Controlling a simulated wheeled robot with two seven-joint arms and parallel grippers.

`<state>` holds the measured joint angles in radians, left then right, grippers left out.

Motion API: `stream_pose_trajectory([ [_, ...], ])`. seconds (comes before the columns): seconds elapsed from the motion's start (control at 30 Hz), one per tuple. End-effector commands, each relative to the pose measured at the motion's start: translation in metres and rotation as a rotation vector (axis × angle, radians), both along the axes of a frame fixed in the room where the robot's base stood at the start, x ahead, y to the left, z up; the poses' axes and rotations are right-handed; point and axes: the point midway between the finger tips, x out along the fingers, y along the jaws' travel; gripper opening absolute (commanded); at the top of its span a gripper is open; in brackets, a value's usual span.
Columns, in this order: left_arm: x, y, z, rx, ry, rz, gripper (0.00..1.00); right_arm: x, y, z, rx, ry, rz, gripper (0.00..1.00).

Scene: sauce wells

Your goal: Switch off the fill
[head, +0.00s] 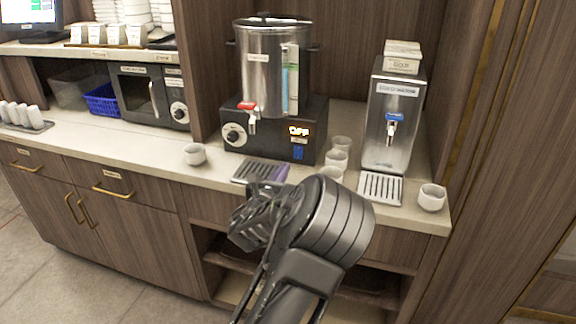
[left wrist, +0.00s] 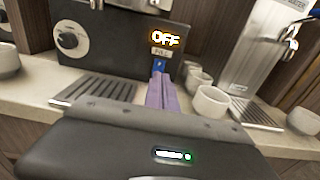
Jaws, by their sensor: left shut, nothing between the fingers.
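The hot water urn's dark base (head: 262,140) stands on the counter with a lit display (head: 299,131) that reads OFF; it also reads OFF in the left wrist view (left wrist: 166,40). Below it is the blue fill button (head: 298,153), also seen in the left wrist view (left wrist: 159,65) under a small label. My left gripper (head: 275,174) is in front of the counter, its purple fingers (left wrist: 161,90) shut and empty. In the left wrist view the fingertips line up just below the button; I cannot tell whether they touch it. My right gripper is not in view.
A drip tray (head: 252,171) lies before the urn, which has a red-handled tap (head: 249,108). White cups (head: 339,158) stand right of the base, one cup (head: 194,154) to the left. A steel dispenser (head: 390,118) stands at the right with its own drip tray (head: 380,187).

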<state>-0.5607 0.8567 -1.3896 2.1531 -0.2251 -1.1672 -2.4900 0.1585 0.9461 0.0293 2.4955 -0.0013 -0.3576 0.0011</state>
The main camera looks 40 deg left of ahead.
Motion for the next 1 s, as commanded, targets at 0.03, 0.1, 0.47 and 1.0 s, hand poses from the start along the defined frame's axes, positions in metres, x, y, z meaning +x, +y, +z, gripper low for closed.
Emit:
stream_pose_trajectory([
  [0.03,-0.007,-0.003,0.001,0.000,0.001,0.000,0.00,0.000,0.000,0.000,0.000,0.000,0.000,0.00],
  [0.1,-0.014,-0.005,0.002,0.000,0.001,0.000,0.00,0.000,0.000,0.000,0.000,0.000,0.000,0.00],
  [0.47,-0.023,-0.008,0.003,0.000,0.001,0.000,0.00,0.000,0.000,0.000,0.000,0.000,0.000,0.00],
  [1.0,-0.023,-0.008,0.003,0.000,0.001,0.000,0.00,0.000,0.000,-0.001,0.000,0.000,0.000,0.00],
])
